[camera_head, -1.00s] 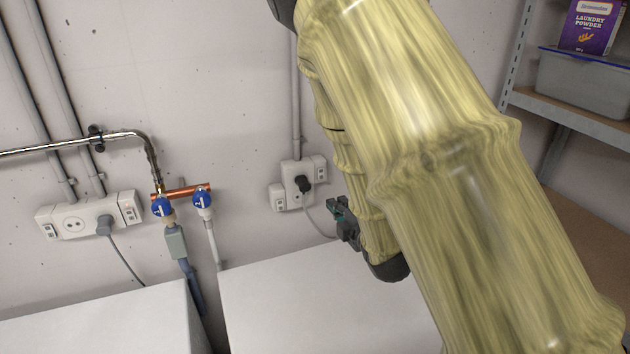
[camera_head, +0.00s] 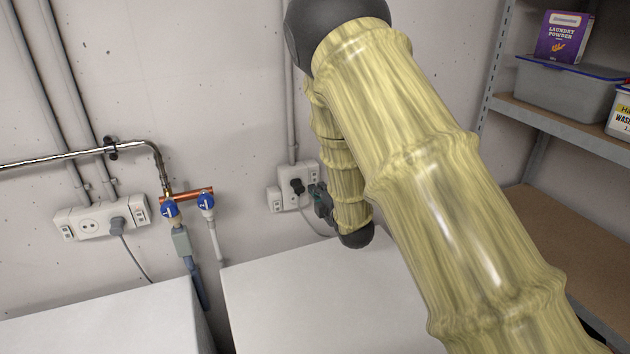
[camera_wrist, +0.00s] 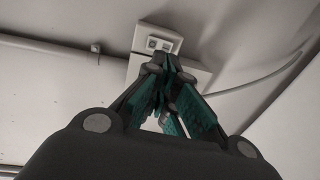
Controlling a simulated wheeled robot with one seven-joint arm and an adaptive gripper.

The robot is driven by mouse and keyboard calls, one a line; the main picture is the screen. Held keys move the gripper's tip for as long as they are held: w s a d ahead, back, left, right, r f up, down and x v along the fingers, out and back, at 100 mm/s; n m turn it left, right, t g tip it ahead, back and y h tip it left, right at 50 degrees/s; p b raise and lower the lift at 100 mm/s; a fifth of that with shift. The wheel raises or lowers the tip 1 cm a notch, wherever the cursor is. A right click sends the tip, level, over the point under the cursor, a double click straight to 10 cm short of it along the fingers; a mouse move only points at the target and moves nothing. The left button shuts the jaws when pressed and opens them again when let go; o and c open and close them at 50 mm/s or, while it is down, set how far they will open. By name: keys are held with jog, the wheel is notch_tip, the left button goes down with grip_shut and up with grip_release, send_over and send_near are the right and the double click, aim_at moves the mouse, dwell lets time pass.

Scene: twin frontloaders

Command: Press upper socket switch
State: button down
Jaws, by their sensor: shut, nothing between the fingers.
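My gripper (camera_head: 318,193) is at the unit's right side, below the upper block. In the wrist view my gripper (camera_wrist: 165,66) is shut and empty, its teal-padded fingers in front of the socket unit. A switch block (camera_wrist: 158,40) shows just beyond the fingertips. I cannot tell whether they touch it.
A second socket unit (camera_head: 93,222) with a grey plug is on the wall at left, beside pipes and blue valves (camera_head: 170,209). Two white machine tops (camera_head: 300,290) lie below. Shelves (camera_head: 560,118) with a grey bin and laundry powder stand at right.

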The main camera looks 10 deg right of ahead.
aim_at(310, 182)
jog(key=x, duration=0.2)
jog(key=f+p+x, duration=0.1)
jog(key=x, duration=0.1)
jog(key=shift+d, duration=0.15)
jog(key=shift+r, duration=0.3)
jog(key=shift+w+f, duration=0.25)
jog(key=shift+s, duration=0.1)
